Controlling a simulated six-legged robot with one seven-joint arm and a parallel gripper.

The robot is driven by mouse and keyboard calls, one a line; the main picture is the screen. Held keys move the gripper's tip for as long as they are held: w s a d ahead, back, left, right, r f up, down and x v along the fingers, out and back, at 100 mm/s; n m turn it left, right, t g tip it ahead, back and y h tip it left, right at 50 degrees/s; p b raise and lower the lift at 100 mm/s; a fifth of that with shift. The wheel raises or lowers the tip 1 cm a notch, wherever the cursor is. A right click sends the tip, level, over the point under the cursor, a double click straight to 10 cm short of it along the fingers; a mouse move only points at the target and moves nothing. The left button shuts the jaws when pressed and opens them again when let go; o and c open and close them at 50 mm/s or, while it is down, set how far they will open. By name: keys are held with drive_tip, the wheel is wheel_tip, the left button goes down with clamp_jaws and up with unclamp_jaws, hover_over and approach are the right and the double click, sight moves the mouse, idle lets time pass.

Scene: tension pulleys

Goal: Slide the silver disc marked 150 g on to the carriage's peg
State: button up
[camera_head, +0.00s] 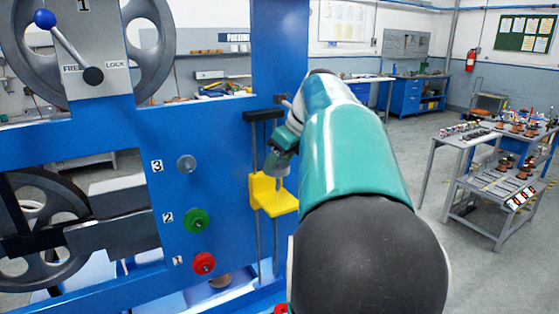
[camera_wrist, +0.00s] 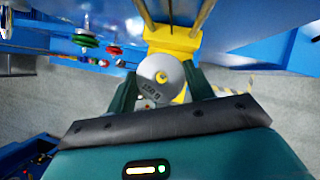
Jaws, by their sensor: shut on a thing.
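The silver disc (camera_wrist: 150,88), with dark lettering that looks like 150 g, is held between the two dark fingers of my gripper (camera_wrist: 160,78) in the wrist view. A small hole shows near its middle. The yellow carriage (camera_wrist: 172,40) lies behind the disc and is partly hidden by it. In the head view the carriage (camera_head: 284,206) hangs on the vertical rods, and my gripper (camera_head: 281,172) is just above it. A thin upright peg (camera_head: 279,185) shows between the gripper and the carriage. I cannot tell whether the disc touches the peg.
The blue frame (camera_head: 222,150) stands close on the left, with green (camera_head: 196,220), red (camera_head: 203,263) and grey (camera_head: 186,164) knobs numbered 1 to 3. A lever with a blue ball (camera_head: 45,19) is at the upper left. Benches (camera_head: 480,140) stand far right; floor between is clear.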

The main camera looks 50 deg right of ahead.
sight(279, 191)
idle(0.4)
drive_tip(key=shift+f, duration=1.5)
drive_tip(key=shift+f, duration=0.2)
drive_tip(key=shift+f, duration=1.3)
drive_tip(key=shift+f, duration=0.2)
idle(0.4)
drive_tip(key=shift+f, duration=0.8)
drive_tip(key=shift+f, duration=0.15)
drive_tip(key=o, duration=1.1)
drive_tip(key=shift+o, duration=0.2)
